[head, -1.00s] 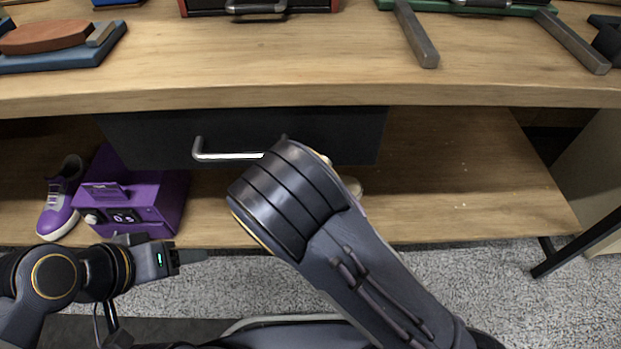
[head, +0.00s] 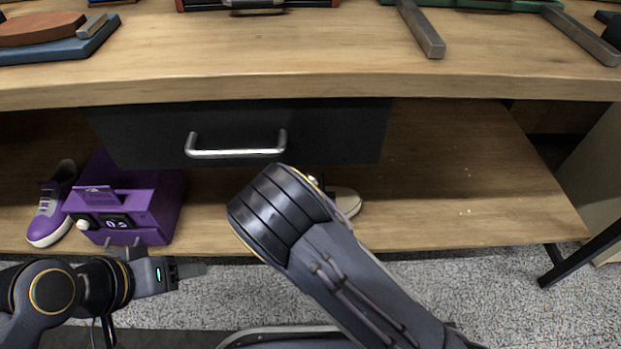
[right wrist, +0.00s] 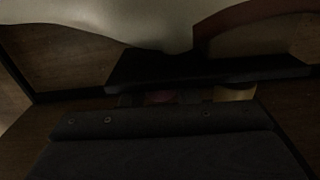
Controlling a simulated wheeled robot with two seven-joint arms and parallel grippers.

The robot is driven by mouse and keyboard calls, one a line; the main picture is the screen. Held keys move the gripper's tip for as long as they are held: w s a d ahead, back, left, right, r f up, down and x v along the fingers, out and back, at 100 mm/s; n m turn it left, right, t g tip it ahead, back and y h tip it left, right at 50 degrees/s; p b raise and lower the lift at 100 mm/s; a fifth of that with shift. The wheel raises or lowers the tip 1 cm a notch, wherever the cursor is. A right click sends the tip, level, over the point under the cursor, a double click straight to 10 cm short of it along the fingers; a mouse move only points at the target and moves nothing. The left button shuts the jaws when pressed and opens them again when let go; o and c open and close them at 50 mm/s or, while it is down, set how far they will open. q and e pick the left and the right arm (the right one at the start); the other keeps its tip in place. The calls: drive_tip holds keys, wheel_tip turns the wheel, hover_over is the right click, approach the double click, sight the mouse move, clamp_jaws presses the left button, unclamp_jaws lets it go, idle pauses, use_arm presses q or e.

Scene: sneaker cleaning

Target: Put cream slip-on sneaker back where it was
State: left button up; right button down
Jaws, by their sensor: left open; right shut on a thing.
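The cream slip-on sneaker (head: 347,201) is at the lower shelf, under the drawer's right part. Much of it is hidden behind my right arm in the head view. In the right wrist view its pale side (right wrist: 90,45) fills the top, up against my right gripper (right wrist: 210,72), which is shut on it. The right fingers are hidden in the head view. My left gripper (head: 190,270) is open and empty, in front of the shelf's edge at the left. I cannot tell whether the sneaker's sole touches the shelf.
A purple box (head: 130,205) and a purple sneaker (head: 50,208) stand on the lower shelf (head: 470,190) at left. A dark drawer (head: 340,130) with a metal handle hangs above. The shelf's right part is clear. A table leg (head: 580,250) stands at right.

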drive_tip(key=c, duration=1.1)
unclamp_jaws()
drive_tip(key=shift+f, duration=0.1)
drive_tip(key=s, duration=1.2)
drive_tip(key=s+d+r+m+g+y, duration=0.2)
drive_tip(key=d+r+m+g+y, duration=0.3)
drive_tip(key=d+r+g, duration=0.4)
drive_tip(key=s+d+r+n+g, duration=0.1)
drive_tip(key=s+d+r+n, duration=0.1)
drive_tip(key=s+d, duration=0.3)
drive_tip(key=s+d+r+n+g, duration=0.2)
drive_tip(key=s+d, duration=0.3)
drive_tip(key=s, duration=0.6)
drive_tip(key=shift+r+h, duration=0.25)
drive_tip(key=shift+h, duration=0.15)
